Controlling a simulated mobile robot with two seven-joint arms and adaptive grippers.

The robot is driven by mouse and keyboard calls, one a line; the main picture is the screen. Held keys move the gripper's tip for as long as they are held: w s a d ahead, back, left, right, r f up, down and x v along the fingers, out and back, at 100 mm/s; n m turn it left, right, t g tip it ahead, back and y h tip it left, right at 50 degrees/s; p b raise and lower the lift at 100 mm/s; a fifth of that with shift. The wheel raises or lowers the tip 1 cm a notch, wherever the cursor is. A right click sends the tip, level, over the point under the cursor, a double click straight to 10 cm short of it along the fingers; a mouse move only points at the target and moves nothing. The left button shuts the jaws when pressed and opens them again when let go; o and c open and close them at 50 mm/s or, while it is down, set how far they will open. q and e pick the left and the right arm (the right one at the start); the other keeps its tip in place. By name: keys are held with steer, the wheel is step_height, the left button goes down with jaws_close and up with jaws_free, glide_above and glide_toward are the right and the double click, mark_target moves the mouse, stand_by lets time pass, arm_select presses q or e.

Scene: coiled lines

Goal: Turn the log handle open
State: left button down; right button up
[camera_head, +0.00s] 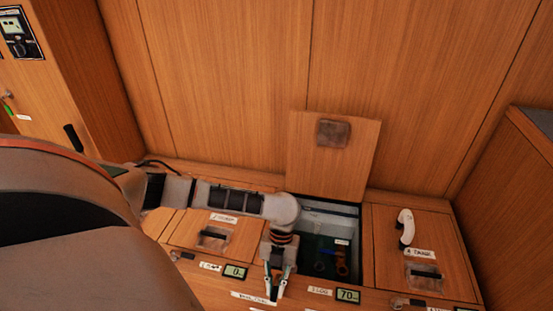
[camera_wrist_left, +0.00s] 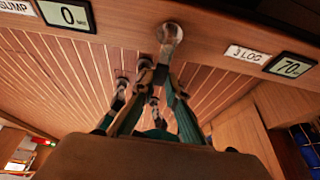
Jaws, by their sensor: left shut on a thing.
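My left gripper (camera_head: 275,285) points down at the front edge of the bench, beside the open locker (camera_head: 315,215). In the left wrist view the gripper (camera_wrist_left: 160,78) is shut on a small metal handle with a round grey end (camera_wrist_left: 169,35), on the edge between two displays. The fingers partly hide it, and I cannot tell how far it is turned. The "3 LOG" label (camera_wrist_left: 247,53) is to its right; it also shows in the head view (camera_head: 320,291). Inside the locker is an orange-red part (camera_head: 342,262). My right gripper is out of view.
The locker's lid (camera_head: 335,175) stands raised against the wood wall. A display reading 70 (camera_head: 348,295) is right of the gripper, one reading 0 (camera_head: 234,272) is left. A white curved handle (camera_head: 405,227) stands on the right lid. Slatted floor (camera_wrist_left: 220,95) lies below.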

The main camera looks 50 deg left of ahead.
mark_target(279, 276)
arm_select(q)
steer(key=shift+s, duration=0.1)
stand_by(0.3)
steer(key=c, duration=2)
jaws_free()
steer(key=v, duration=1.2)
